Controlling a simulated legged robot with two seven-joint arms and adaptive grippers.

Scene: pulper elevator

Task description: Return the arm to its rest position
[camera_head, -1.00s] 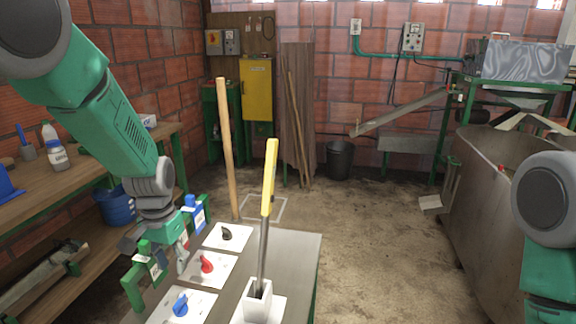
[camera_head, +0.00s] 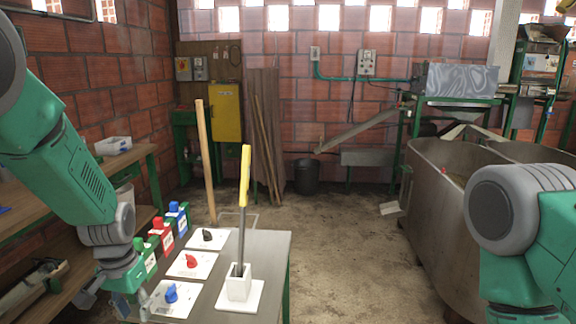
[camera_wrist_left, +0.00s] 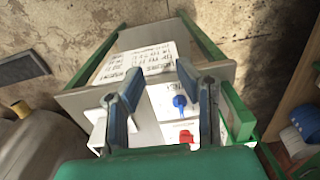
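My left arm (camera_head: 70,165) comes in from the left in the head view and hangs down beside the small metal table (camera_head: 265,250). My left gripper (camera_head: 115,300) is low at the table's near left corner. In the left wrist view its two fingers (camera_wrist_left: 163,105) are apart with nothing held between them. My right arm (camera_head: 525,225) shows at the right edge of the head view; its gripper is out of frame.
White plates with black (camera_head: 207,235), red (camera_head: 191,260) and blue (camera_head: 171,293) knobs lie on the table. Green, red and blue tagged items line its left edge. A yellow-handled tool stands in a white holder (camera_head: 239,284). A steel tank (camera_head: 430,190) is right; floor between is clear.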

